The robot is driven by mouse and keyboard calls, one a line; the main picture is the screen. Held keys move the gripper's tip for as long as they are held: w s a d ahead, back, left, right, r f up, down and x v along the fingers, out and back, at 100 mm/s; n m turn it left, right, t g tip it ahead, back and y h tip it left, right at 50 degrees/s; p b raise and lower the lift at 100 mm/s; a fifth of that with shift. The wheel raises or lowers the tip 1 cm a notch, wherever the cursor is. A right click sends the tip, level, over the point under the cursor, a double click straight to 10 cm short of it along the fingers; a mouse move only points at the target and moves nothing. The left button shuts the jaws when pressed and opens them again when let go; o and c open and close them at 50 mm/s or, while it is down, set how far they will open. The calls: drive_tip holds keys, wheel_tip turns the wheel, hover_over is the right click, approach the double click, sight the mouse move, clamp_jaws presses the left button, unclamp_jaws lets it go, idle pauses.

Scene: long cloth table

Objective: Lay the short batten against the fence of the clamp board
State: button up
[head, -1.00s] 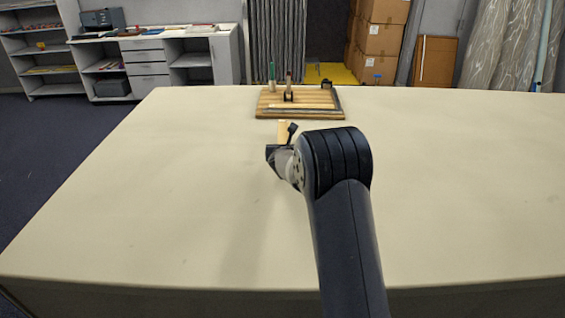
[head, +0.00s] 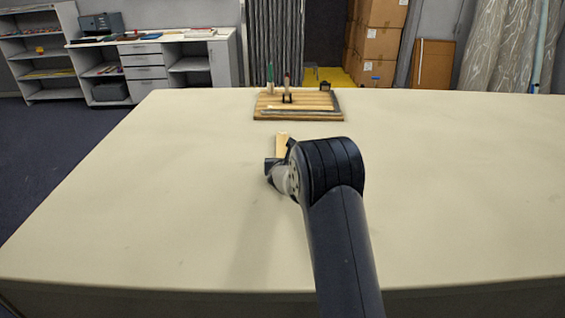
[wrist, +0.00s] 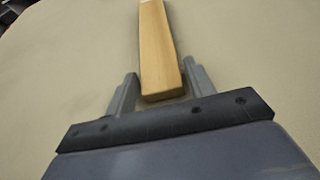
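The short batten (head: 282,145) is a pale wooden strip that points away from me toward the clamp board (head: 262,114). My gripper (wrist: 160,85) has its fingers on both sides of the batten's near end in the wrist view, where the batten (wrist: 159,45) also shows. My arm partly hides the gripper in the head view.
The long cloth table (head: 150,190) is clear to the left and right. A pale strip (head: 300,107) lies on the board near its front. Shelves (head: 145,65) and stacked boxes (head: 378,45) stand behind the table.

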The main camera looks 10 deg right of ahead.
drive_tip(key=shift+o, duration=1)
drive_tip(key=shift+r, duration=0.1)
